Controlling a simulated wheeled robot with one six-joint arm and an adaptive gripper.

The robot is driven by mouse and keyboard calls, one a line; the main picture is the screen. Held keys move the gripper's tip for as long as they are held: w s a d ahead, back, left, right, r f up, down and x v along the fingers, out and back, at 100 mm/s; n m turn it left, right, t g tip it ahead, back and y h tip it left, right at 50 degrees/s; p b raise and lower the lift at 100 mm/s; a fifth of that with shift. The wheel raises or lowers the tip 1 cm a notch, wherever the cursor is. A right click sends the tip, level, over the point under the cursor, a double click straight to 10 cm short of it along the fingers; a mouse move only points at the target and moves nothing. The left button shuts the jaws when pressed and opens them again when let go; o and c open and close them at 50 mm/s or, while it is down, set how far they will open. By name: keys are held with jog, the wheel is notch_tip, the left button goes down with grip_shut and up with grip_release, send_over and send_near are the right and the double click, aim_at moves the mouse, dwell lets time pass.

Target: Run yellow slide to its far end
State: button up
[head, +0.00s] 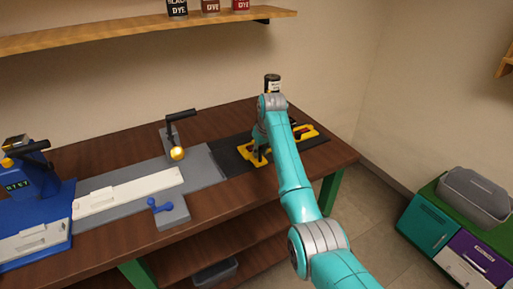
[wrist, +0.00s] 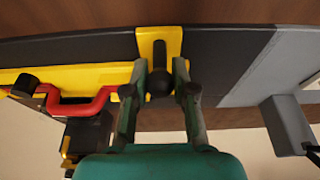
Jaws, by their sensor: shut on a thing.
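The yellow slide (wrist: 160,40) shows in the wrist view as a yellow plate across a dark track (wrist: 80,47), with a dark round knob (wrist: 159,83) on it. My gripper (wrist: 160,90) is shut on this knob, one finger on each side. In the head view my gripper (head: 258,153) is low over the dark track (head: 230,160) at the right part of the bench. There, my arm hides much of the slide, and only bits of yellow show around the fingers.
A yellow piece with a red handle (wrist: 85,108) lies left of the slide in the wrist view. A grey plate (head: 205,167) with a black lever (head: 181,115) and a blue clamp (head: 160,205) stand to the left. A dark jar (head: 272,83) stands behind my arm.

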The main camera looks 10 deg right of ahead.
jog(key=shift+w+d, duration=0.3)
jog(key=shift+d, duration=0.7)
jog(key=shift+o, duration=0.2)
jog(key=shift+w+d, duration=0.25)
jog(key=shift+d, duration=0.4)
jog(key=shift+o, duration=0.3)
jog(key=shift+o, duration=0.5)
jog(key=shift+d, duration=0.2)
jog(key=o, duration=0.6)
jog(key=shift+d, duration=0.1)
jog(key=shift+o, duration=0.2)
jog(key=shift+a, duration=0.2)
